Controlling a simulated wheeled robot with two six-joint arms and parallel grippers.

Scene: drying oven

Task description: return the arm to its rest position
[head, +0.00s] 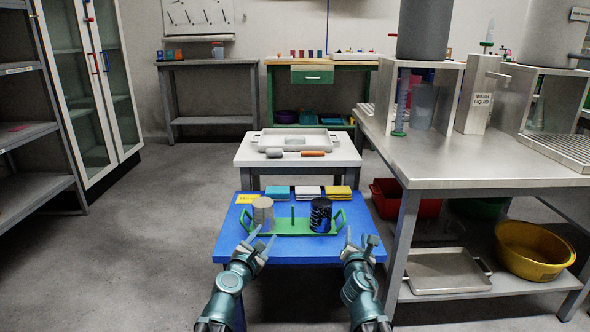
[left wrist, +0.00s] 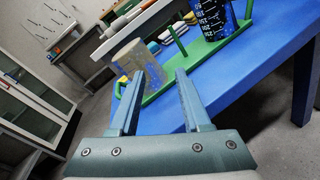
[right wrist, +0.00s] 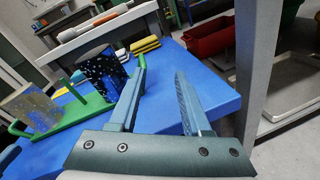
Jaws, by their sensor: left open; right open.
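My right gripper (head: 358,244) is open and empty, near the table's front right corner. A green rack (head: 292,231) with end handles and a middle post stands on the blue table. It holds a grey cylinder (head: 262,212) on the left and a black cylinder with white marks (head: 321,214) on the right. Both grippers are apart from the rack. The left wrist view shows the grey cylinder (left wrist: 135,62) beyond the open fingers; the right wrist view shows the black one (right wrist: 100,75).
Folded blue, white and yellow cloths (head: 339,191) lie at the table's back. A metal bench (head: 480,160) stands right, with a yellow basin (head: 535,248) below. The floor at left is clear.

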